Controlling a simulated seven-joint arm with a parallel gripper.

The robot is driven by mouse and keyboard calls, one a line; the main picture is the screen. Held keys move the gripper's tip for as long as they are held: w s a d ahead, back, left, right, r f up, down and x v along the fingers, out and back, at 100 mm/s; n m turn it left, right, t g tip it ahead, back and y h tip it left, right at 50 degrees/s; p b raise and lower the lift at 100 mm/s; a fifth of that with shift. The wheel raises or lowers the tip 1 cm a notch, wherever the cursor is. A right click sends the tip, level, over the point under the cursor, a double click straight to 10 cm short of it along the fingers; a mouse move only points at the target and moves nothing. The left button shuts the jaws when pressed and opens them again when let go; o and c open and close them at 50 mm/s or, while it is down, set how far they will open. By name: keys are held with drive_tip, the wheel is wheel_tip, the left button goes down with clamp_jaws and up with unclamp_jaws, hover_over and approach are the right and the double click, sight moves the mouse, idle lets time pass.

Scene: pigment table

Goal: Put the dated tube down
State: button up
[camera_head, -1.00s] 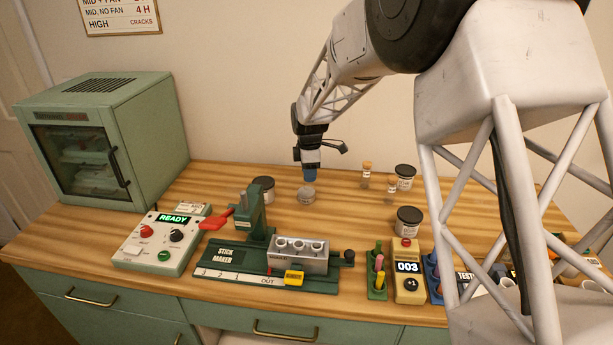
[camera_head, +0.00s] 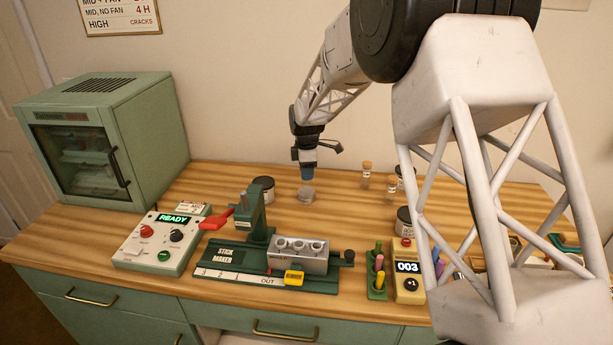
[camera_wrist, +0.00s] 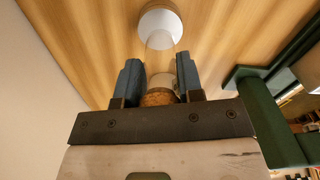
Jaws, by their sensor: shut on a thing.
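My gripper (camera_head: 308,174) is over the back middle of the table, fingers pointing down. In the wrist view its two blue fingers (camera_wrist: 158,82) are shut on a clear glass tube (camera_wrist: 159,60) with a cork (camera_wrist: 159,97) at the near end. A pale round shape (camera_wrist: 160,27) shows at the tube's far end. In the head view a small greyish round thing (camera_head: 306,195) is right below the fingers. I cannot tell whether it is the tube's lower part or a separate dish, or whether the tube touches the table. No date is readable on it.
A dark jar (camera_head: 263,188) stands left of the gripper. Two corked tubes (camera_head: 366,175) (camera_head: 391,188) stand to the right, with jars (camera_head: 404,220) partly behind my arm. The green stick maker (camera_head: 255,222) is in front. Bare wood (camera_head: 335,215) lies around the gripper.

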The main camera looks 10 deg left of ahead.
drive_tip(key=shift+f, duration=0.95)
drive_tip(key=shift+f, duration=0.15)
drive_tip(key=o, duration=0.9)
wheel_tip(320, 180, up, 12)
drive_tip(key=shift+r, duration=0.15)
idle(0.3)
drive_tip(key=shift+r, duration=0.1)
